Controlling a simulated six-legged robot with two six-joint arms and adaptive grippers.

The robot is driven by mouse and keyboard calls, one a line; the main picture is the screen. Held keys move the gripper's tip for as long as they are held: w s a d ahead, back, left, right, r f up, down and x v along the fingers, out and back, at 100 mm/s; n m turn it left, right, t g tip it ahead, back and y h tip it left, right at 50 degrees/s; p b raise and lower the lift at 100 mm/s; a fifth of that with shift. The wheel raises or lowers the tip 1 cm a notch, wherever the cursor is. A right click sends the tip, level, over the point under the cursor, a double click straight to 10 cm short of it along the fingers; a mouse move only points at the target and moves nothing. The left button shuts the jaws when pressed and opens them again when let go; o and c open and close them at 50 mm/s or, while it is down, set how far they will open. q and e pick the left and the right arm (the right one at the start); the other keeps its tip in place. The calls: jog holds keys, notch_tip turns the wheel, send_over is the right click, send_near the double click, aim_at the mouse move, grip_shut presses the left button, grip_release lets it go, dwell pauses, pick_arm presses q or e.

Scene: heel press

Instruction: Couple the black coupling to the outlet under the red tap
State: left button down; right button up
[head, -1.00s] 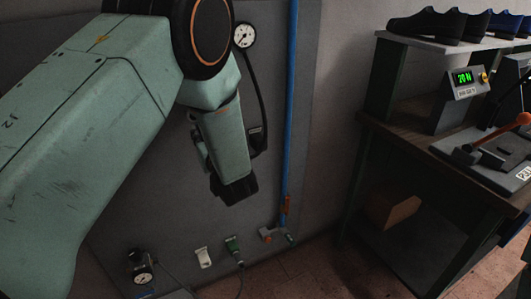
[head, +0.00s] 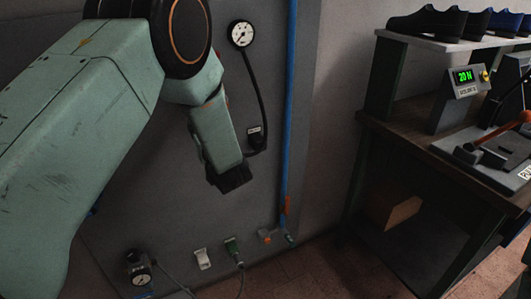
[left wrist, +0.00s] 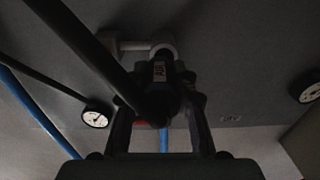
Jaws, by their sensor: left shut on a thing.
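My left gripper (left wrist: 160,125) is shut on the black coupling (left wrist: 158,95), which carries a white "AIR" label, in the left wrist view. A thick black hose (left wrist: 85,50) crosses that view to the coupling. A grey fitting (left wrist: 162,48) with a pinkish side piece (left wrist: 125,43) shows just beyond the coupling; I cannot tell whether they touch. A bit of red (left wrist: 140,123) shows between the fingers. In the head view my left gripper (head: 231,179) hangs before the wall, its load hidden. A red tap handle (head: 286,206) sits low on the blue pipe.
A round gauge (head: 240,34) with a black hose hangs on the wall. Low on the wall are another gauge (head: 139,275), a white holder (head: 202,259), a green plug (head: 233,246) and an orange fitting (head: 266,237). A workbench (head: 445,170) stands at right.

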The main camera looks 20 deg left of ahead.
pick_arm(q)
jog(key=shift+s+a+r, duration=0.15)
jog(key=shift+s+a, duration=0.05)
jog(key=shift+a, duration=0.1)
dwell(0.9)
jog(key=shift+p, duration=0.4)
jog(key=shift+b+x, duration=0.35)
jog(key=shift+x, duration=1.05)
dwell(0.6)
jog(key=c, duration=1.5)
grip_release()
jog(key=shift+w, duration=0.1)
jog(key=o, duration=0.5)
jog(key=shift+w+a, duration=0.1)
